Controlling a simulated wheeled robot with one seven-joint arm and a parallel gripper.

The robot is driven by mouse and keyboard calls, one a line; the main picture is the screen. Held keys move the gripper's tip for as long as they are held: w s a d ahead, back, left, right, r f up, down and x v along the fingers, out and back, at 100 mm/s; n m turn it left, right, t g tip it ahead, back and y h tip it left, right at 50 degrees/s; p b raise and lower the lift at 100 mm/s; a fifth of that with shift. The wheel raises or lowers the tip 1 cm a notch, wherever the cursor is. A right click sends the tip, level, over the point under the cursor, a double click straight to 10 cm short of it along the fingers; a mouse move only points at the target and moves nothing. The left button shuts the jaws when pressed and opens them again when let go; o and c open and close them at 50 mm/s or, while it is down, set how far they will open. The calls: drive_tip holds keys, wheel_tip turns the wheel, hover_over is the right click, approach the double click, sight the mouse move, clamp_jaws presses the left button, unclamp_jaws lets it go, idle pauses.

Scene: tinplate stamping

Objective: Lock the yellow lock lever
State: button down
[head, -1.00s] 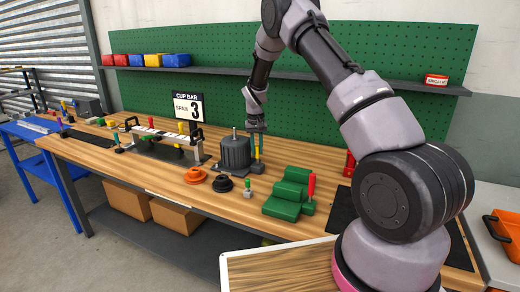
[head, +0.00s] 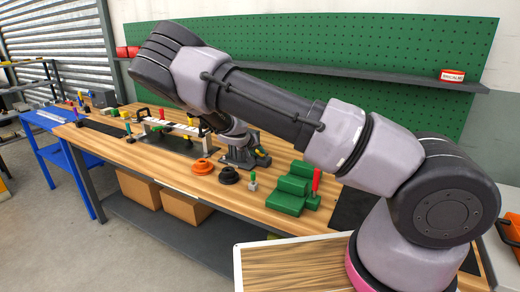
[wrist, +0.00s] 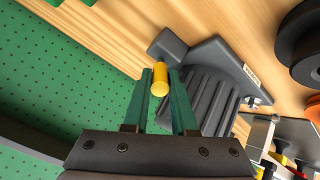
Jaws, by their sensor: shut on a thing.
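The yellow lock lever (head: 263,158) sits at the right side of a dark grey ribbed fixture (head: 236,157) on the wooden bench. It leans over to the right in the head view. In the wrist view the lever (wrist: 160,82) shows as a yellow round-ended grip between the two green fingers of my gripper (wrist: 161,76). My gripper is shut on it, with one finger on each side. The ribbed fixture (wrist: 208,95) and the lever's grey pivot block (wrist: 167,45) lie just beyond the fingers. My arm hides the fixture's top in the head view.
Green stepped blocks (head: 292,188) with a red handle stand to the right. A clamped rail (head: 172,127) stands left. The green pegboard (head: 300,45) rises behind.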

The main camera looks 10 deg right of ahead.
drive_tip(key=shift+s+a+f+t+h, duration=0.25)
drive_tip(key=shift+f+t+h, duration=0.15)
drive_tip(key=shift+t, duration=0.15)
drive_tip(key=shift+s+a+f+t+h, duration=0.1)
drive_tip(key=shift+s+f+t+h, duration=0.1)
drive_tip(key=shift+f+t+h, duration=0.3)
drive_tip(key=shift+s+a+f+t+h, duration=0.15)
drive_tip(key=shift+s+f+t+h, duration=0.1)
drive_tip(key=shift+f+t+h, duration=0.45)
drive_tip(key=shift+t, duration=0.25)
drive_tip(key=c, duration=0.7)
unclamp_jaws()
drive_tip(key=shift+c, duration=0.2)
drive_tip(key=shift+r, duration=0.1)
drive_tip(key=shift+s+a+r, duration=0.1)
drive_tip(key=shift+s+a, duration=0.15)
drive_tip(key=shift+s, duration=0.05)
drive_tip(key=v, duration=1)
drive_tip(key=shift+d, duration=0.1)
